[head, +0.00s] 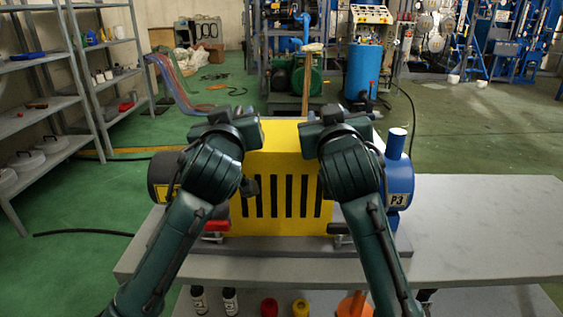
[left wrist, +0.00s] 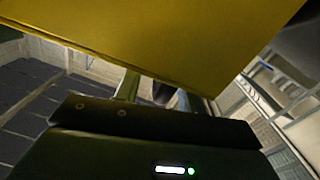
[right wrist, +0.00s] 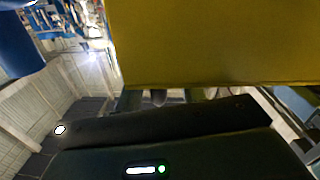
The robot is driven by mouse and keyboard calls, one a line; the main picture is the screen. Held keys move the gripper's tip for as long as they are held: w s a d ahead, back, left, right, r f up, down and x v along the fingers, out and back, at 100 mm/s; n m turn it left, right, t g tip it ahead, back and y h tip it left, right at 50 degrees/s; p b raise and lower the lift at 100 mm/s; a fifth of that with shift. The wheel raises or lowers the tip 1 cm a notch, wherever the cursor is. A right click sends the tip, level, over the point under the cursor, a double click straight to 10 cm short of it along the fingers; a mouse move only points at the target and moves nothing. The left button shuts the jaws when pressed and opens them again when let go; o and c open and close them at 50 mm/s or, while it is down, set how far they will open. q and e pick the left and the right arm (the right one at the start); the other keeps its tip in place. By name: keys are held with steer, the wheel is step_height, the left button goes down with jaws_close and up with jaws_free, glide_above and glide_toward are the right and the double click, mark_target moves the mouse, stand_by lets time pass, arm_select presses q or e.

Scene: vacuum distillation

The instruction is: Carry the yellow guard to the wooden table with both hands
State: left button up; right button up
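The yellow guard (head: 280,165), a box with dark vertical slots in its front, stands upright over the machine on the grey bench. My left gripper (head: 248,124) is at its upper left edge, and my right gripper (head: 312,120) is at its upper right edge. The guard fills the upper part of the left wrist view (left wrist: 150,35) and of the right wrist view (right wrist: 205,45), very close to both hands. The fingertips are mostly hidden, so I cannot tell whether they grip it. I cannot make out a wooden table.
A dark motor (head: 162,172) lies left of the guard and a blue pump (head: 399,180) marked P3 right of it. The grey bench top (head: 480,230) is clear on the right. Metal shelves (head: 50,110) stand at left; a blue drum (head: 364,70) stands behind.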

arm_select(q)
steer(key=shift+w, duration=0.65)
arm_select(e)
steer(key=shift+w, duration=0.65)
arm_select(q)
steer(key=shift+c, duration=0.2)
arm_select(e)
steer(key=shift+c, duration=0.3)
arm_select(q)
jaws_close()
arm_select(e)
jaws_close()
arm_select(q)
steer(key=shift+r, duration=0.2)
arm_select(e)
steer(key=shift+r, duration=0.2)
